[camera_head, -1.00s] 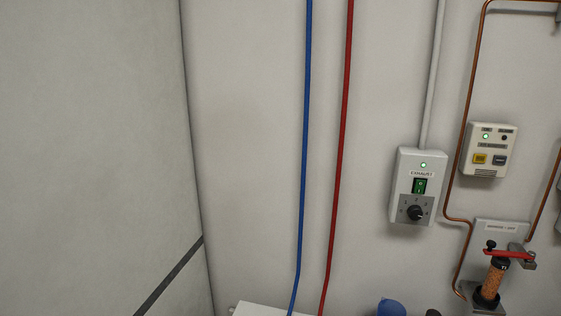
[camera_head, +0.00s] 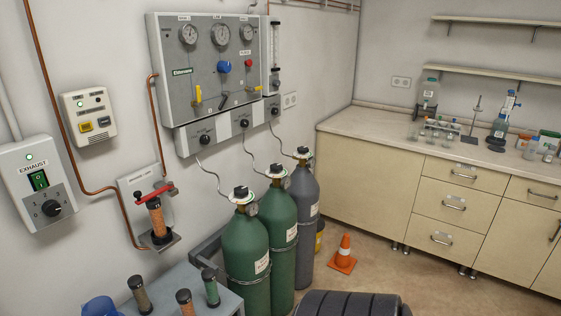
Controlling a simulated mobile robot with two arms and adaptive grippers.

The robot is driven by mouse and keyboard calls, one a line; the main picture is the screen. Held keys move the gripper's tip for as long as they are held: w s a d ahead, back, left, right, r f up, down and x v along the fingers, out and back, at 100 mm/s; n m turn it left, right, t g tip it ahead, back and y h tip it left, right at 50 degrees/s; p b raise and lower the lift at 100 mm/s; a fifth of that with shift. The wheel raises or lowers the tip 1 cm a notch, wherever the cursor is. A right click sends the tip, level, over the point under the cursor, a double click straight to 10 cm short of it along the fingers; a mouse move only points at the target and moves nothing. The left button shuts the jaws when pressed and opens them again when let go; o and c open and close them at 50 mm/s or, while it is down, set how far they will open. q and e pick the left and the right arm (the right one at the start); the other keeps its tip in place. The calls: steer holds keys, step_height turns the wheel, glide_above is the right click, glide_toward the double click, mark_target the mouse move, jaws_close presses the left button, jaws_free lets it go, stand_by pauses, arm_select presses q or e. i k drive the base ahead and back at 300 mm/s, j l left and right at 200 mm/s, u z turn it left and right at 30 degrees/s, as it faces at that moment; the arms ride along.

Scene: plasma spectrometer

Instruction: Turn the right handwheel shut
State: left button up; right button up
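Three gas cylinders stand in a row by the wall. The front green cylinder (camera_head: 247,262) has a dark handwheel (camera_head: 240,191) on top. The middle green cylinder (camera_head: 279,215) has another handwheel (camera_head: 276,169). The right, farthest cylinder is grey (camera_head: 304,205), with a small dark handwheel (camera_head: 302,150) on its valve. Thin hoses run from the cylinder tops to the wall panel. How far each handwheel is turned is too small to tell. Neither of my grippers is in view.
A gas panel (camera_head: 205,70) with gauges and knobs hangs above the cylinders. An orange cone (camera_head: 343,254) stands on the floor right of them. A bench with drawers (camera_head: 455,190) fills the right. A dark ribbed shape (camera_head: 350,304) at the bottom edge is unclear.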

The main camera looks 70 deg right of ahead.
mark_target(304, 150)
steer(key=z, duration=2.45)
steer(key=i+l+u, duration=0.15)
steer(key=i+l, duration=1.05)
steer(key=l, duration=0.1)
